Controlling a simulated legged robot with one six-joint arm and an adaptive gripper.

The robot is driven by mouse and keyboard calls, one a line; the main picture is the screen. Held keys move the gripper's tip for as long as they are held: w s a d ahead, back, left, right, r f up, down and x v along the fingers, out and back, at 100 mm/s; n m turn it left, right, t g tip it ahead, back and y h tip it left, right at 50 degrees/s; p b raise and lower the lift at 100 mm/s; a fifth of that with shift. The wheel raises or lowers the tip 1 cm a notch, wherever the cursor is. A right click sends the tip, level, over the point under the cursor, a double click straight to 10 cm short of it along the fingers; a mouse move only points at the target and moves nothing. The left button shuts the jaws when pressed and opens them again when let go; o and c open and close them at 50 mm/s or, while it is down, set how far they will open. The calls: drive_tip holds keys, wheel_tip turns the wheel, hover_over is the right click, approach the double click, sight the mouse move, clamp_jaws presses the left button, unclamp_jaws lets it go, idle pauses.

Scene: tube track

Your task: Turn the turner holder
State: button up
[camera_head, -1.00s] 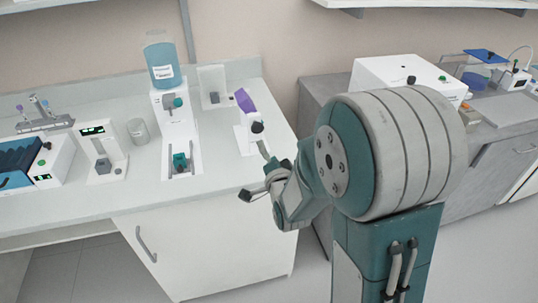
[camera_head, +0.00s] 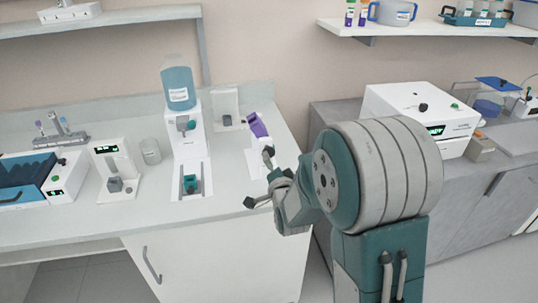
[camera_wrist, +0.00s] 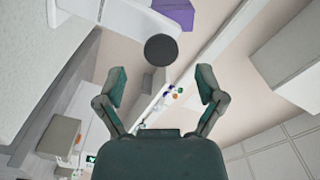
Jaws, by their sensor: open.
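The turner holder appears to be the white stand (camera_head: 259,165) with a purple part (camera_head: 257,125) on top and a dark round knob, at the right end of the left bench. In the wrist view the dark knob (camera_wrist: 160,50) shows face-on, with the purple part (camera_wrist: 175,13) behind it. My gripper (camera_head: 260,180) is at the bench's front right corner, in front of the stand. In the wrist view my gripper (camera_wrist: 161,82) is open and empty, its fingers apart on either side below the knob. It appears not to touch the knob.
Left of the stand is a white dispenser with a blue bottle (camera_head: 178,88). A beaker (camera_head: 150,151) and a small white device (camera_head: 112,168) stand further left. A grey bench (camera_head: 335,113) with a white machine (camera_head: 415,112) is at the right, beyond a gap. Shelves hang above.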

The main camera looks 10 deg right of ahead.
drive_tip(key=w, duration=0.5)
drive_tip(key=c, duration=1.2)
